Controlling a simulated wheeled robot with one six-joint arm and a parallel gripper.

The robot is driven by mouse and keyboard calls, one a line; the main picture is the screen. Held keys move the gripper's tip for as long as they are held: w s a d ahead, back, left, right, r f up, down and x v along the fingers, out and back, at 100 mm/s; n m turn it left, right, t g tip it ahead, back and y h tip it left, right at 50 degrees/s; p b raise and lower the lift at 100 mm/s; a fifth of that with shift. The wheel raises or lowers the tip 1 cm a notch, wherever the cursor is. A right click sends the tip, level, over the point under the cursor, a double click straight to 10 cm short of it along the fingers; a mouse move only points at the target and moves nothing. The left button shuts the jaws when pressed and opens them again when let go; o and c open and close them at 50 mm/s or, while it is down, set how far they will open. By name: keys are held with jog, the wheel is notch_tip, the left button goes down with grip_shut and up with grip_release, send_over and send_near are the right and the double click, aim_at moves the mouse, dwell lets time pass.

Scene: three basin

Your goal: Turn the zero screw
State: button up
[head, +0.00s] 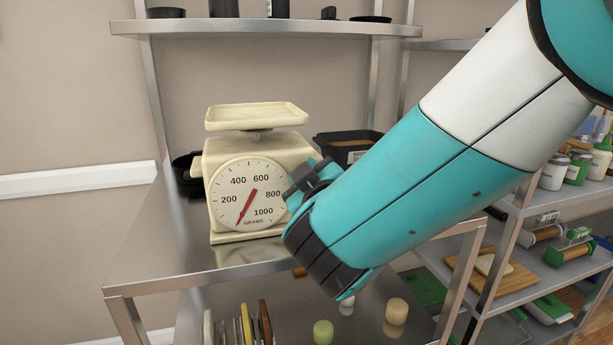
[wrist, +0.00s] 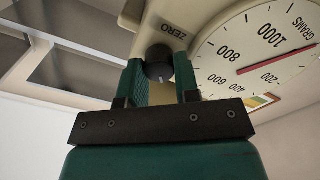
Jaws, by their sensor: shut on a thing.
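A cream kitchen scale (head: 262,147) stands on the metal table, with an empty flat tray (head: 255,117) on top. Its round dial (head: 247,200) is marked in grams, and its red pointer (head: 246,207) slants to the lower left, below the 200 mark. In the wrist view the dial (wrist: 265,60) is on the right, and the pointer lies toward the word GRAMS. The dark zero screw (wrist: 158,70) sits beside the word ZERO. My gripper (wrist: 160,62) is shut on the zero screw, one green finger each side. In the head view my arm partly hides the gripper (head: 311,176).
A dark container (head: 345,145) stands behind the scale. A shelf (head: 265,27) with small items runs above. A stocked rack (head: 560,250) stands at right.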

jog(key=o, duration=0.9)
jog(key=shift+o, duration=0.2)
jog(key=shift+s, duration=0.1)
jog(key=b+v, duration=0.8)
jog(key=v, duration=0.9)
jog(key=shift+s+r, duration=0.1)
jog(key=shift+s, duration=0.05)
